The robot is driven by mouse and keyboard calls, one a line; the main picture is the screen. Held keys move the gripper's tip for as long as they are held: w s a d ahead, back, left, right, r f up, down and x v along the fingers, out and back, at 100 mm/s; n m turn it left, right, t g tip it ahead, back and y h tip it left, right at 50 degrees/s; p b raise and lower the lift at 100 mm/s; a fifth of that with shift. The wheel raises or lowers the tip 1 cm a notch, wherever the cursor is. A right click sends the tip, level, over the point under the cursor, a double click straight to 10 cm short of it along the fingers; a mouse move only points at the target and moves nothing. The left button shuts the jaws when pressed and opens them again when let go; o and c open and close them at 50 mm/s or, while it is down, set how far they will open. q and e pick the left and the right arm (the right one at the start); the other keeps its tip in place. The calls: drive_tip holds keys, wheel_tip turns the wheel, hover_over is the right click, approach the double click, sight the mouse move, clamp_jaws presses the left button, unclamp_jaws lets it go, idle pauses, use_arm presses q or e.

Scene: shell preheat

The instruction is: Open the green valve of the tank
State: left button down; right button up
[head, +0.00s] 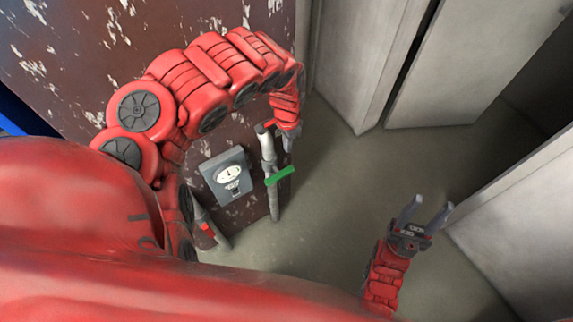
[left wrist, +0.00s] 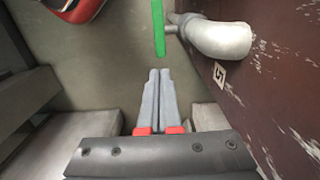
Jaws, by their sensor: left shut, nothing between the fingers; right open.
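The green valve handle (head: 279,176) sits on a grey vertical pipe (head: 274,200) in front of the rusty brown tank (head: 120,75). In the left wrist view the green handle (left wrist: 158,26) is a straight bar ahead of the fingertips, beside a pale pipe elbow (left wrist: 218,38). My left gripper (head: 288,145) is just above the handle in the head view, partly hidden by its own arm. Its fingers (left wrist: 160,72) are shut together, empty and apart from the handle. My right gripper (head: 428,214) is open and empty, well to the right of the valve.
A grey gauge box (head: 228,176) is on the tank left of the valve. A red-handled valve (head: 208,230) is lower left. Grey panels (head: 460,65) stand at the back and a pale wall (head: 520,215) at right. The floor (head: 340,180) between is clear.

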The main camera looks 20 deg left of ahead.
use_arm(q)
wheel_tip(320, 180, down, 8)
drive_tip(key=b, duration=0.3)
drive_tip(key=shift+s+d, duration=0.1)
drive_tip(key=shift+d, duration=0.05)
wheel_tip(320, 180, down, 4)
drive_tip(key=shift+r+p, duration=0.2)
drive_tip(key=shift+p, duration=0.15)
drive_tip(key=shift+f, duration=1.15)
